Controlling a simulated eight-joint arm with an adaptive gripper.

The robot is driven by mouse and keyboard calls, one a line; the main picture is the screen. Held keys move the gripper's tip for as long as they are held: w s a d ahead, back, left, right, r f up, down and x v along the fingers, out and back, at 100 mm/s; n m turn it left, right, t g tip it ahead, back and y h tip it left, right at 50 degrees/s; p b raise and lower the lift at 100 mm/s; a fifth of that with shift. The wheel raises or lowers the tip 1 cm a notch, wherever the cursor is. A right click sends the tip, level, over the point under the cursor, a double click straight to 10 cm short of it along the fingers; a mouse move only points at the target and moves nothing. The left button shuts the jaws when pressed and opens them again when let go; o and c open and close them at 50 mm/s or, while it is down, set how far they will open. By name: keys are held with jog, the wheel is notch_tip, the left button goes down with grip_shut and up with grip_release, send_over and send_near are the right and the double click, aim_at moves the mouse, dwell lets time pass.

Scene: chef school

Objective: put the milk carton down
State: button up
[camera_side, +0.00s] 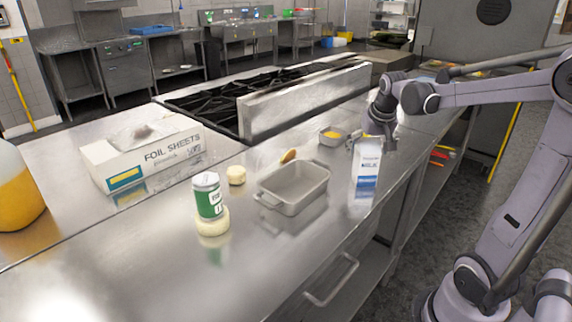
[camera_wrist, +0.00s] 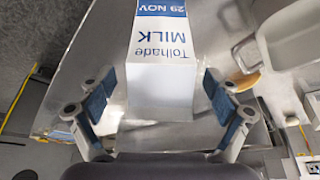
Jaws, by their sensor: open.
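The white and blue milk carton (camera_side: 367,168) appears to stand upright on the steel counter (camera_side: 330,235), right of the grey baking tray. My gripper (camera_side: 377,132) is at the carton's top. In the wrist view the carton (camera_wrist: 162,65) lies between the two spread blue-padded fingers of my gripper (camera_wrist: 160,95), with a gap on each side. The gripper is open. The carton's far faces are hidden.
The grey baking tray (camera_side: 294,188) stands left of the carton. A small dish with yellow contents (camera_side: 331,138) is behind it. A green and white can (camera_side: 208,197) on a pale round, a foil box (camera_side: 145,155) and the stove (camera_side: 300,100) are farther left and back.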

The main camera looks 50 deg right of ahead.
jog(key=v, duration=0.8)
jog(key=s+a+f+n+t+y, duration=0.1)
jog(key=a+f+n, duration=0.2)
jog(key=a, duration=0.5)
jog(key=a+f+n+t+y, duration=0.1)
jog(key=a+f+n, duration=0.2)
jog(key=a, duration=0.5)
jog(key=s+a+f+n+t+y, duration=0.1)
jog(key=a+f+n+t, duration=0.1)
jog(key=a, duration=0.6)
jog(key=shift+s+f+n, duration=0.35)
jog(key=shift+f+n, duration=0.15)
jog(key=shift+f, duration=0.05)
